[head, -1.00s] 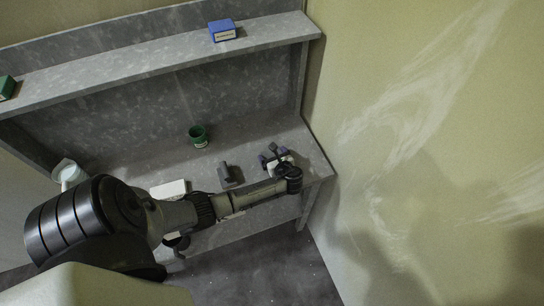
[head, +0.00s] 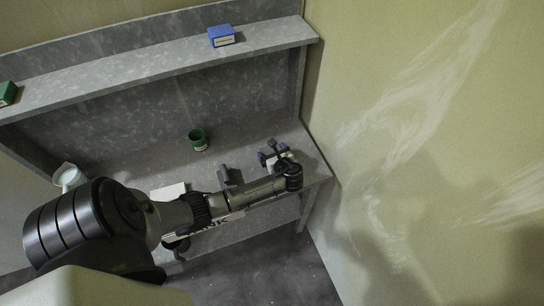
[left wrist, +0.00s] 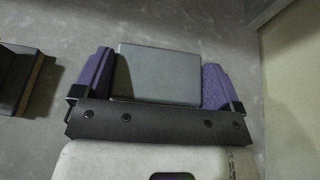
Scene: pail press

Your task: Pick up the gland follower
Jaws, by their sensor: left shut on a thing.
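The gland follower, as I take it, is a flat-faced grey block (left wrist: 158,73) between the purple fingers in the left wrist view. My left gripper (left wrist: 158,78) is shut on it, with one finger against each side. In the head view my left gripper (head: 272,157) is at the right end of the grey bench, and the block is small and partly hidden there. I cannot tell whether the block touches the bench. My right gripper is in neither view.
A dark grey part (head: 229,176) stands left of my left gripper; its edge shows in the wrist view (left wrist: 18,80). A green cup (head: 198,140), a white block (head: 169,191) and a white pail (head: 68,176) are further left. A blue box (head: 221,36) sits on the shelf. The wall is close on the right.

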